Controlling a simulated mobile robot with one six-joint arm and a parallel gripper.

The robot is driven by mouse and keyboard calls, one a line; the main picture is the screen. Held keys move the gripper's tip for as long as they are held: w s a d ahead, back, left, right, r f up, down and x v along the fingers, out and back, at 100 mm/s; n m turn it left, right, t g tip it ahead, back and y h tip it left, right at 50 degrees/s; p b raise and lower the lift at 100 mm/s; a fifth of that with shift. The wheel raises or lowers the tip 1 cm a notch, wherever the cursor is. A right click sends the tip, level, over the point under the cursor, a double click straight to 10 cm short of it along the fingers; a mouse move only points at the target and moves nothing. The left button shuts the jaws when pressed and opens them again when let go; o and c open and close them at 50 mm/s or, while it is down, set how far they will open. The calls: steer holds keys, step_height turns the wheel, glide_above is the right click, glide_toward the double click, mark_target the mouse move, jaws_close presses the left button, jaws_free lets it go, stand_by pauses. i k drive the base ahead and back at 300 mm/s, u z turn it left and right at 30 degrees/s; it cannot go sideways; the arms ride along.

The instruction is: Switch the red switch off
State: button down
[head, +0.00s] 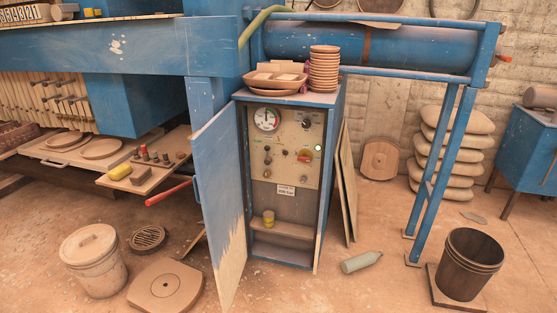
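An open blue cabinet (335,130) stands in the middle of the head view, with a beige control panel (285,140) inside it. A small red switch (304,155) sits on the right part of the panel, with yellow around it. It is too small for me to tell its position. A small green light (318,148) glows just to its upper right. A round dial gauge (267,119) and several small knobs are also on the panel. My gripper is not in view.
The cabinet door (218,190) hangs open to the left. Bowls (323,70) are stacked on the cabinet. A red lever (168,193) sticks out left of the door. A bottle (361,262), a bucket (467,265) and a lidded pail (95,260) stand or lie around the floor.

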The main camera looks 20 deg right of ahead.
mark_target(305, 158)
steer(key=z, duration=0.5)
steer(key=k, duration=0.15)
steer(key=u, duration=2.2)
steer(key=k, duration=1.3)
steer(key=z, duration=0.4)
steer(key=i, duration=0.65)
steer(key=z, duration=0.6)
steer(key=i, duration=0.9)
steer(key=z, duration=0.05)
